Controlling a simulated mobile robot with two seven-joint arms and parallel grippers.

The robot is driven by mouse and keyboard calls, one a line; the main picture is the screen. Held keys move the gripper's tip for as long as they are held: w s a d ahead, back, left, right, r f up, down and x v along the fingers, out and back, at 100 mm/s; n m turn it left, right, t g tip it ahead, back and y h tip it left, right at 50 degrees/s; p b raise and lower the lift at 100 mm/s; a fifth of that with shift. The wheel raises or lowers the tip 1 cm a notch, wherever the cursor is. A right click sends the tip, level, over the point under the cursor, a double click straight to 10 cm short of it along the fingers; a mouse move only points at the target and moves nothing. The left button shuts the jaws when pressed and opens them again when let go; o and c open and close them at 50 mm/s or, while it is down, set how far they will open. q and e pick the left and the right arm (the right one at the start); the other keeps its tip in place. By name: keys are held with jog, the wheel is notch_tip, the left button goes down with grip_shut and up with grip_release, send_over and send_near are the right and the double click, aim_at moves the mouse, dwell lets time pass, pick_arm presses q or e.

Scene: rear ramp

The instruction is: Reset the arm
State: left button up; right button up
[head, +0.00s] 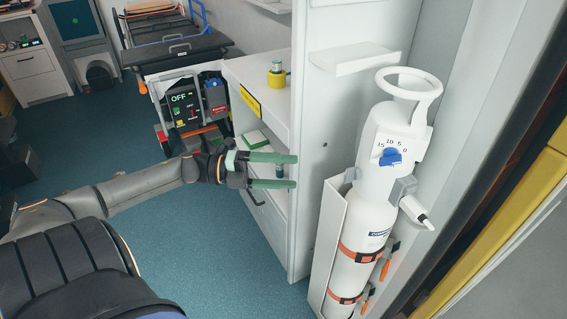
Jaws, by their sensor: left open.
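My left arm comes in from the left, stretched forward over the blue floor. My left gripper (272,171) has two green fingers, parallel and spread apart, pointing right toward the white cabinet side panel. The jaws are open with nothing held between them. My right arm and gripper are not in view.
A white oxygen cylinder (372,208) with a blue dial (390,157) stands strapped in a holder at right. A white cabinet (318,150) is close to my gripper. A stretcher (176,52) stands at the back. Blue floor (190,245) is clear at centre.

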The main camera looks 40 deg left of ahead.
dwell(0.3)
pick_arm(q)
jog(key=s+d+f+n+t+y, duration=0.1)
jog(key=s+d+f+n+y, duration=0.1)
jog(key=d+f+n+y, duration=0.35)
jog(key=s+d+f+n+t+y, duration=0.1)
jog(key=d+f+n+y, duration=0.1)
jog(key=f+n, duration=0.6)
jog(key=s+d+f+n+y, duration=0.2)
jog(key=d+f+n+y, duration=0.15)
jog(key=f+n, duration=0.3)
jog(key=s+d+f+n+g, duration=0.4)
jog(key=s+d+n, duration=0.3)
jog(key=d, duration=0.4)
jog(key=s+a+r+p, duration=0.2)
jog(key=a+r+p, duration=0.2)
jog(key=r+p, duration=0.6)
jog(key=p, duration=0.4)
jog(key=shift+y, duration=0.4)
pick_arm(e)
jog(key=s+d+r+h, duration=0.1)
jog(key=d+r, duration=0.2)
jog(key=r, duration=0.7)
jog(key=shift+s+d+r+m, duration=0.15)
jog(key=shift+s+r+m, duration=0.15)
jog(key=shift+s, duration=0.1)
pick_arm(q)
jog(key=shift+s, duration=0.1)
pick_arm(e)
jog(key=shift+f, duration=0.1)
